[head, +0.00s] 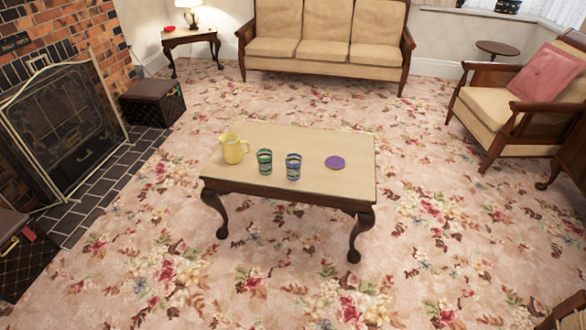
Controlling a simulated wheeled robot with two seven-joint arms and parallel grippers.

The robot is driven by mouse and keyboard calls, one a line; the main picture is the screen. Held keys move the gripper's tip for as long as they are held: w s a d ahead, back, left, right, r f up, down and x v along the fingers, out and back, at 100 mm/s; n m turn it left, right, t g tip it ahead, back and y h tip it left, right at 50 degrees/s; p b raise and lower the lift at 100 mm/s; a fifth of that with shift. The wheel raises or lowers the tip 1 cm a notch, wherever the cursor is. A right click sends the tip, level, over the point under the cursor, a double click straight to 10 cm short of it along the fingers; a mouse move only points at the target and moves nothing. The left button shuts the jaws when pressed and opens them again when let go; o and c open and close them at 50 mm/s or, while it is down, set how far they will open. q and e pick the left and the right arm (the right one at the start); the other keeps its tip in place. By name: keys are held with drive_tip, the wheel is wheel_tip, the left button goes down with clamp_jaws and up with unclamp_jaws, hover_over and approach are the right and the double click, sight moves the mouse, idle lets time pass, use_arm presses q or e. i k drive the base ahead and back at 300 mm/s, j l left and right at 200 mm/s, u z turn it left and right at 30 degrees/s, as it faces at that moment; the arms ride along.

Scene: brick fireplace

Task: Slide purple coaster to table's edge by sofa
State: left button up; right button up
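The purple coaster (335,162) is a flat round disc lying on the right half of the coffee table (330,185). It sits apart from the table's edges, with bare tabletop around it. The table is pale on top with dark carved legs. The sofa (325,45), beige with a wooden frame, stands against the back wall beyond the table's far edge. Neither of my grippers shows in the head view.
On the table, left of the coaster, stand a blue-patterned glass (293,167), a green-patterned glass (265,162) and a yellow pitcher (232,148). An armchair (525,95) is at right, a fireplace screen (70,125) at left. Floral carpet around the table is clear.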

sight(335, 162)
drive_tip(key=i+j, duration=0.1)
drive_tip(key=i, duration=0.5)
drive_tip(key=i+j, duration=0.1)
drive_tip(key=i, duration=0.5)
drive_tip(key=i+j, duration=0.1)
drive_tip(key=i, duration=0.5)
drive_tip(key=z, duration=0.05)
